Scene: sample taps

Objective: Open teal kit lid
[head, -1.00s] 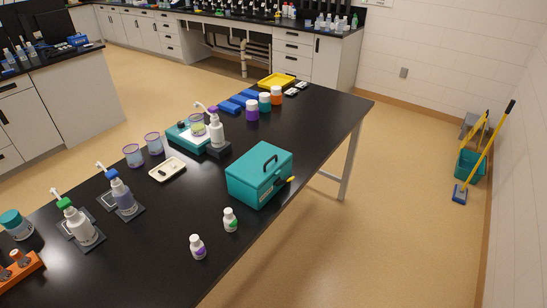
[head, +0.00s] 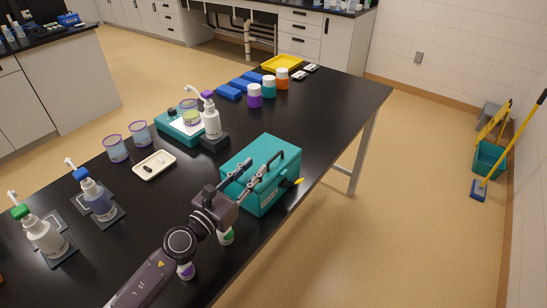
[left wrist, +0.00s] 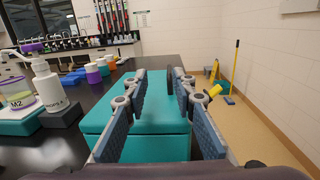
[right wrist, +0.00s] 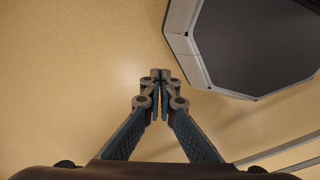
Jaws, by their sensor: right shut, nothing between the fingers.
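The teal kit (head: 272,193) stands on the black bench near its right edge, with its lid (head: 289,150) down. A dark handle is on top of the lid and a yellow tab (head: 299,182) sticks out at the right side. My left gripper (head: 251,168) is open over the near part of the kit, with its fingers partly covering the lid. In the left wrist view the open fingers (left wrist: 158,77) frame the teal lid (left wrist: 120,121), with nothing visible held between them. My right gripper (right wrist: 158,76) is shut and empty above the tan floor.
A pump bottle (head: 211,122), white tray (head: 154,165) and cups stand left of the kit. Bench space right of the kit is narrow.

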